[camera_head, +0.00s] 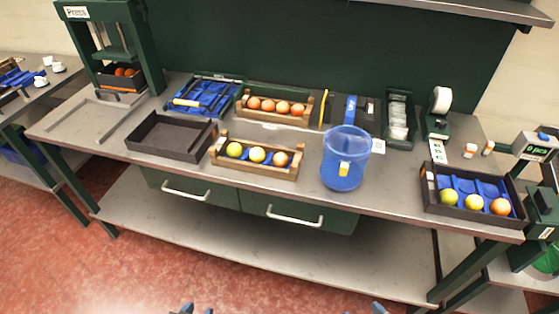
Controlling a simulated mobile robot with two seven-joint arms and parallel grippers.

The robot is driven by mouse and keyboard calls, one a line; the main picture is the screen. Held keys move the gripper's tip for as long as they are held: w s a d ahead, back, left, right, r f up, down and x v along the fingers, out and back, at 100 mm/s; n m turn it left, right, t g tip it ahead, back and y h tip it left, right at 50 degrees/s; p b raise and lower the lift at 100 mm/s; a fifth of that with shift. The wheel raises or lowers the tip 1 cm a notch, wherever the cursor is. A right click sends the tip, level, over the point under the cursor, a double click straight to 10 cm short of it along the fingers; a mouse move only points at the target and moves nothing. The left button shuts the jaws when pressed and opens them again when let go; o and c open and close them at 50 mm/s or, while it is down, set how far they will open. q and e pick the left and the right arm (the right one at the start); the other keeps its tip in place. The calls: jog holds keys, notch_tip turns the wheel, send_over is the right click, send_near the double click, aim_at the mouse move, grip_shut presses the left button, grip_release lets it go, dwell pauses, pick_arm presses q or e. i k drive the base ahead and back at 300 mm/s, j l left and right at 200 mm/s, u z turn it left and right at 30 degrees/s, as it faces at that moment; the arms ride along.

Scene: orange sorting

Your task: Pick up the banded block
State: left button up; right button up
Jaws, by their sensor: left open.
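A dark block with a blue band (350,109) lies at the back of the bench, right of centre, behind the blue jug; it looks like the banded block, though its lower part is partly hidden by the jug. My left gripper (198,311) shows only its fingertips at the bottom edge, apart and empty. My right gripper (363,311) barely shows at the bottom edge, its tips apart. Both are in front of the bench, far from the block.
A blue jug (343,173) stands in front of the block. A wooden crate of eggs or oranges (240,112), a fruit crate (262,177), an empty dark tray (165,149) and a dark fruit tray (460,211) occupy the bench (395,180). A yellow stick (324,109) lies left of the block.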

aim_at(469, 151)
jog(key=z, duration=1.3)
jog(key=i+l, duration=0.15)
jog(key=l, duration=0.15)
jog(key=i+l, duration=0.15)
jog(key=i+l+u, duration=0.1)
jog(key=l, duration=0.3)
jog(key=i, duration=0.05)
